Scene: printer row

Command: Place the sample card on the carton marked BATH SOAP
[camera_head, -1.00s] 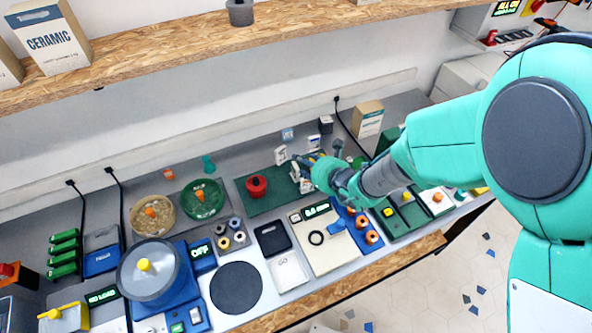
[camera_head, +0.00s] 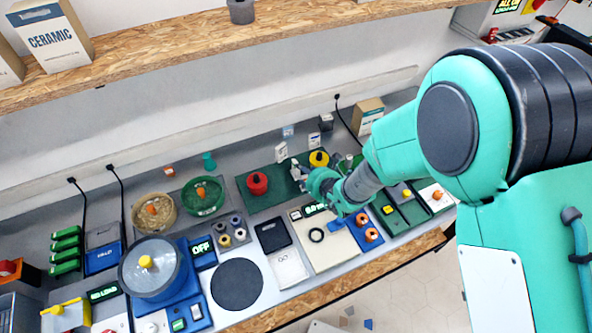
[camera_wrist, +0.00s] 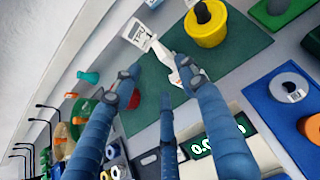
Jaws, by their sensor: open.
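A small white card marked TPU (camera_wrist: 138,36) stands at the top of the wrist view, by the far edge of the green mat; a white card (camera_head: 281,152) stands there in the head view. My gripper (camera_wrist: 158,72) is open, its fingers apart above the mat. A white piece (camera_wrist: 174,70) shows between the fingertips, and I cannot tell whether they touch it. In the head view my gripper (camera_head: 299,176) is over the mat's right part. I cannot tell which white piece is the sample card. A tan carton (camera_head: 368,114) stands behind my arm; its marking is unreadable.
A red spool (camera_head: 257,184) and a yellow spool (camera_head: 319,158) stand on the green mat (camera_head: 262,204). Another white card (camera_head: 314,139) stands at the back. A shelf (camera_head: 200,45) with a CERAMIC carton (camera_head: 53,40) runs above the counter.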

